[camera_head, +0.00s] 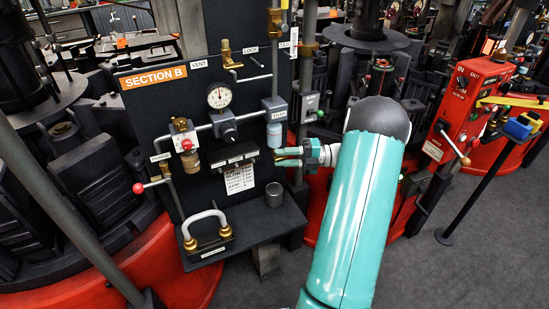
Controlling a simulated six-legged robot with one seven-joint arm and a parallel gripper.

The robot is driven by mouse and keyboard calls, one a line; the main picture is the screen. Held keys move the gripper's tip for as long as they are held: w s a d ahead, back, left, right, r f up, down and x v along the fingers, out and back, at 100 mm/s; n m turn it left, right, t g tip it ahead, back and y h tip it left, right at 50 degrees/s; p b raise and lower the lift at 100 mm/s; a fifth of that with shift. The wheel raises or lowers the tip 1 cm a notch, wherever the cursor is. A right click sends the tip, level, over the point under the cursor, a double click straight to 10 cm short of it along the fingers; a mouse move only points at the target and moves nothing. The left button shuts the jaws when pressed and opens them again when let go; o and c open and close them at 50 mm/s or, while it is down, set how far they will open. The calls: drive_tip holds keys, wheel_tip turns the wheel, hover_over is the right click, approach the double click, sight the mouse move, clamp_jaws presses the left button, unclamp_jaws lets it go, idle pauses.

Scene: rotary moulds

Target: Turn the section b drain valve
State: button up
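The black SECTION B panel (150,110) stands left of centre and carries valves, pipes and a gauge. I cannot tell for certain which valve is the drain valve. Another red knob (187,144) sits on a white-topped valve above a tan cup. Brass valves are at the top. My gripper (280,157) is at the panel's right side, below the clear bowl, pointing left. Its two teal fingers are apart with nothing visible between them.
A grey pole (60,205) crosses the left foreground. A red control box (465,110) stands right. Grey floor (470,260) is open at lower right.

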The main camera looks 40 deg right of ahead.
drive_tip(key=shift+x, duration=1.5)
clamp_jaws()
